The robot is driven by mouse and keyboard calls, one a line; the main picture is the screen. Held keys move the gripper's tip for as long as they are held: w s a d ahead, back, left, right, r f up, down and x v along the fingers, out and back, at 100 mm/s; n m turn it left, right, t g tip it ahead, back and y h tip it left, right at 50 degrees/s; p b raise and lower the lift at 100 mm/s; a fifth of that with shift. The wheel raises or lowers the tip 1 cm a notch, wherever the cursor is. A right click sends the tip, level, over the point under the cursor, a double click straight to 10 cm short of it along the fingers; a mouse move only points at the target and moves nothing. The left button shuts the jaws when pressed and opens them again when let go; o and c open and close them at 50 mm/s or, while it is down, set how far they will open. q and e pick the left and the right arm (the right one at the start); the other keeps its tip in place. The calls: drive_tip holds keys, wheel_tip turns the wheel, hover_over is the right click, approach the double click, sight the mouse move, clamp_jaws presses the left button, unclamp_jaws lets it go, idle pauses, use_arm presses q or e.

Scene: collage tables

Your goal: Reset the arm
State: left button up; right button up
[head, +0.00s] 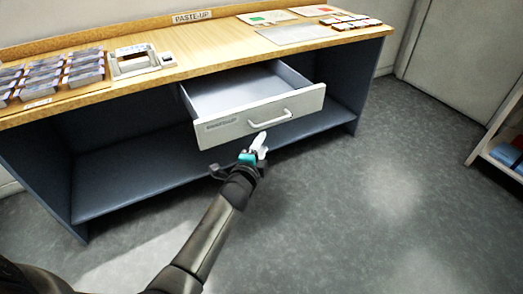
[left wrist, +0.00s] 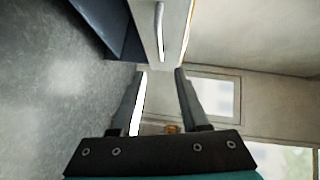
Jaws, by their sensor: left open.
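My left gripper (head: 260,143) is just in front of the pulled-out drawer, below its handle (head: 271,118) in the head view. In the left wrist view its two fingers (left wrist: 160,72) are apart with nothing between them. The white drawer (head: 222,132) stands open under the table top, and its inside looks empty. The drawer handle (left wrist: 159,32) also shows in the left wrist view, beyond the fingertips and apart from them. My left arm (head: 210,237) reaches up from the bottom left. My right gripper is not in view.
The wooden table top (head: 215,50) carries stacked grey blocks (head: 52,72) at left, a white frame device (head: 134,60), a grey sheet (head: 297,33) and small pieces at right. A lower shelf (head: 135,175) runs underneath. A rack (head: 503,150) stands at far right. The floor (head: 365,200) between is clear.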

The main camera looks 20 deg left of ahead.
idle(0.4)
use_arm(q)
drive_tip(key=s+f+n+g+h+p, duration=0.1)
drive_tip(key=s+f+n+g+p, duration=0.5)
drive_tip(key=s+f, duration=1.5)
drive_tip(key=s+f+n+g, duration=0.2)
drive_tip(key=s+f, duration=0.1)
drive_tip(key=s, duration=0.5)
drive_tip(key=s+f+n+g, duration=0.2)
drive_tip(key=s+f+g, duration=0.1)
drive_tip(key=s, duration=0.6)
drive_tip(key=s+f+n+g, duration=0.3)
drive_tip(key=s+f, duration=0.2)
drive_tip(key=s, duration=0.3)
drive_tip(key=shift+s+a+f+p, duration=0.2)
drive_tip(key=shift+a+f+p, duration=0.1)
drive_tip(key=shift+p, duration=0.1)
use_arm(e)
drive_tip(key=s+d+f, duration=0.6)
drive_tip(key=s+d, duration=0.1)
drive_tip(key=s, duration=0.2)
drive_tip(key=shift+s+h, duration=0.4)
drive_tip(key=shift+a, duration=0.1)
